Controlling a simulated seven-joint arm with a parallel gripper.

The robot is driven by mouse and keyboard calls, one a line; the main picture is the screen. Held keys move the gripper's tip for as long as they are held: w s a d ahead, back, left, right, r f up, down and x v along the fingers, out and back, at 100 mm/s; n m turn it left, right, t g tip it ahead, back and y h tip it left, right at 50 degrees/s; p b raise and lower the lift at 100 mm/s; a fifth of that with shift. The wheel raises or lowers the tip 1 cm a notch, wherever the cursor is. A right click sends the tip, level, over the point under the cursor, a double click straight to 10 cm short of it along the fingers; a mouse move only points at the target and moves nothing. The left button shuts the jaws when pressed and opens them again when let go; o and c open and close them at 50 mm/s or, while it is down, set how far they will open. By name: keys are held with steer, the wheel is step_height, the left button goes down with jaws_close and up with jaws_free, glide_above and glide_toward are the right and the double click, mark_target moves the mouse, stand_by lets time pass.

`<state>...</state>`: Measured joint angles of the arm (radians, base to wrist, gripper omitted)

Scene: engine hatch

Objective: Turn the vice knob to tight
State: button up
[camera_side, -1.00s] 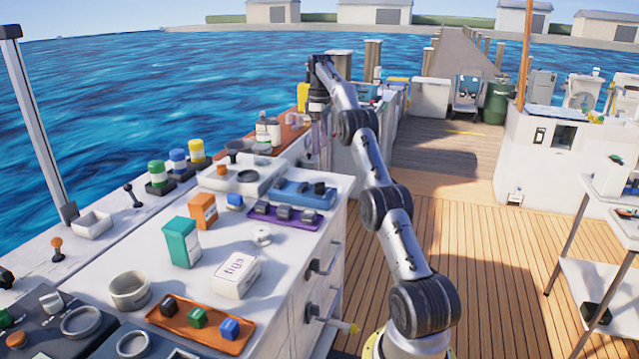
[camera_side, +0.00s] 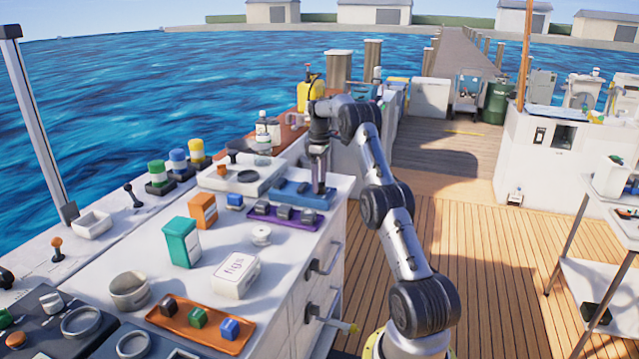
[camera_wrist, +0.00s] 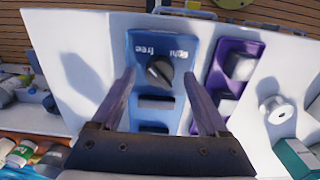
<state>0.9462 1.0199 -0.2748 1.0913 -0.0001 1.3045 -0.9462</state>
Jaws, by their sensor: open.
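The blue vice panel (camera_wrist: 142,101) lies on the white worktop; it also shows in the side view (camera_side: 290,194). Its dark round knob (camera_wrist: 159,71) has a raised grey ridge. Labels reading "free" and, partly legible, "tight" appear upside down above the knob in the wrist view. I cannot tell which label the ridge points to. My gripper (camera_wrist: 160,77) is open, its fingers on either side of the blue panel, with the knob between them in the picture. In the side view my gripper (camera_side: 319,188) points down over the panel's right end and hides the knob there.
A purple tray (camera_side: 284,217) with several grey blocks lies close beside the panel. A white spool (camera_side: 261,235), an orange box (camera_side: 203,210), a teal box (camera_side: 182,242) and a figs box (camera_side: 235,277) stand nearer. A grey-white tray (camera_side: 240,174) is left of the panel.

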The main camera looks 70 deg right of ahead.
steer(key=shift+f, duration=0.6)
jaws_close()
